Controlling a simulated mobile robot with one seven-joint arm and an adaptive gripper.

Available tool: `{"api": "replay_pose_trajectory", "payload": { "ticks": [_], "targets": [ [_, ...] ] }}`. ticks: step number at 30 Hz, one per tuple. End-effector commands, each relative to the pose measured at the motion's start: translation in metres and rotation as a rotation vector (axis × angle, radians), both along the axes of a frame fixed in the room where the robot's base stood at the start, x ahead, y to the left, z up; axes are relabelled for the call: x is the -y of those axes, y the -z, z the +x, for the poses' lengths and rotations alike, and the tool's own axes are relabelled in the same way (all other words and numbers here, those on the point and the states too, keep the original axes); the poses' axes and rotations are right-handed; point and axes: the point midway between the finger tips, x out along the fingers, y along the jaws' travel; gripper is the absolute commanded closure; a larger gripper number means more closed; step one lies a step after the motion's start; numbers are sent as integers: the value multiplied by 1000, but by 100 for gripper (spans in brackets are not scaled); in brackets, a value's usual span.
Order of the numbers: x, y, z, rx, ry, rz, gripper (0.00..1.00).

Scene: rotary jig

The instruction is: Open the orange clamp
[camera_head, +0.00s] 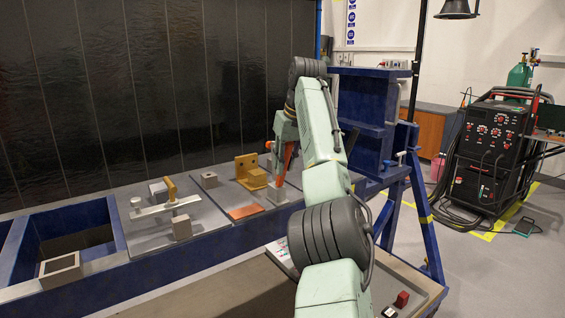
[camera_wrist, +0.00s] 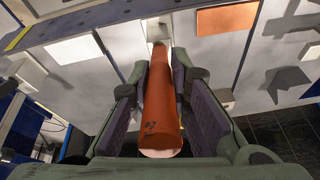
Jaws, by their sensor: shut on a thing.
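The orange clamp (camera_head: 288,160) stands steeply upright on the grey jig plate, at the centre of the head view. In the wrist view its long orange handle (camera_wrist: 161,112) runs up the middle, between my fingers. My gripper (camera_wrist: 160,80) is shut on this handle, one finger pad on each side. In the head view my gripper (camera_head: 283,140) comes down from above onto the clamp.
A flat orange plate (camera_head: 245,211) lies left of the clamp, and a tan angle bracket (camera_head: 250,172) stands behind it. A grey bar with a tan clamp (camera_head: 169,190) sits farther left. A blue upright frame (camera_head: 362,110) stands close on the right. A dark panel (camera_head: 130,90) closes the back.

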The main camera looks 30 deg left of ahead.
Motion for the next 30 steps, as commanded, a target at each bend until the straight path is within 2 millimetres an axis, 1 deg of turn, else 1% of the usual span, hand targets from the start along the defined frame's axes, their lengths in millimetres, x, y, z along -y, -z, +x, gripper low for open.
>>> {"api": "replay_pose_trajectory", "payload": {
  "ticks": [13, 14, 15, 23, 30],
  "targets": [
    [-1, 0, -1, -2, -2, -4, 100],
    [-1, 0, -1, -2, -2, -4, 82],
    [-1, 0, -1, -2, -2, -4, 79],
    [0, 0, 0, -1, -1, -3, 62],
    [0, 0, 0, -1, -1, -3, 62]
  ]
}}
